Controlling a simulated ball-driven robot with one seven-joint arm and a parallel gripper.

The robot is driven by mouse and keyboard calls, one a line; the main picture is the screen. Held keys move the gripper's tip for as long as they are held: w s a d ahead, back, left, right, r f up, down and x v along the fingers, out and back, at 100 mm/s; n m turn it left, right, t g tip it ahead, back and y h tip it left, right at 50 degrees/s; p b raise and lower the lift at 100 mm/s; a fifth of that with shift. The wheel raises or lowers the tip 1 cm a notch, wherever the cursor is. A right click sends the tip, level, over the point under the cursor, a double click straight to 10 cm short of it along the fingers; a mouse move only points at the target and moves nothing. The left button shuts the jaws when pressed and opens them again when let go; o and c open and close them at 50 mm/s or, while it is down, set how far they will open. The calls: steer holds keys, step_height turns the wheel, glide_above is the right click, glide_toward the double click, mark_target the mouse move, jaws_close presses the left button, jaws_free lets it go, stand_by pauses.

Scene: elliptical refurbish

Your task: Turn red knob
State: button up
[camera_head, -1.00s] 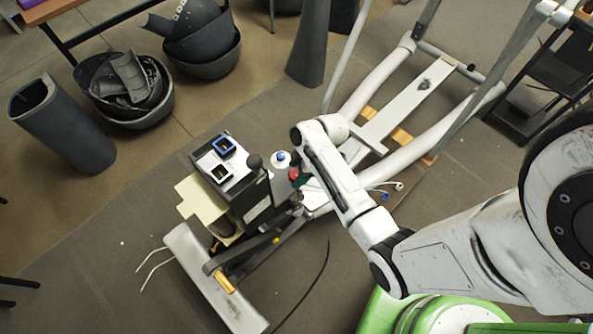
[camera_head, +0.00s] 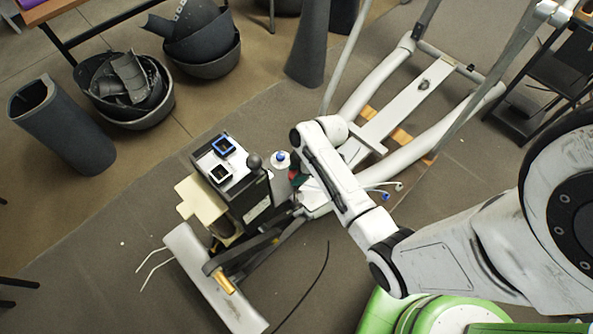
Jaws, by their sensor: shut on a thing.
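The red knob shows as a small red patch (camera_head: 292,181) beside a white bottle with a blue cap (camera_head: 281,170), on the right side of the dark machine housing (camera_head: 258,200). My white arm reaches in from the right and its wrist covers most of this spot. Only a small dark part of my gripper (camera_head: 297,172) shows at the wrist's left edge, at the red patch. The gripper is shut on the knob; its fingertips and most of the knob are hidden.
The elliptical frame's pale tubes (camera_head: 385,75) run up to the right. A grey-white foot bar (camera_head: 205,270) lies at the lower left. Black bins (camera_head: 130,110) and a dark tube (camera_head: 62,125) stand at the upper left. A dark cable (camera_head: 315,285) lies on open floor.

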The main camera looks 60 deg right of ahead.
steer(key=shift+r+m, duration=0.1)
steer(key=shift+m, duration=0.2)
steer(key=shift+a+m+t+h+p, duration=0.1)
steer(key=shift+m+t+h+p, duration=0.3)
steer(key=shift+m+p, duration=0.5)
steer(key=m+h+p, duration=0.1)
steer(key=m, duration=0.2)
steer(key=shift+a+m, duration=0.1)
steer(key=shift+m, duration=0.2)
steer(key=m+h+p, duration=0.2)
steer(key=m, duration=0.3)
steer(key=shift+a, duration=0.1)
steer(key=shift+m+h, duration=0.3)
steer(key=shift+m, duration=0.1)
steer(key=o, duration=1)
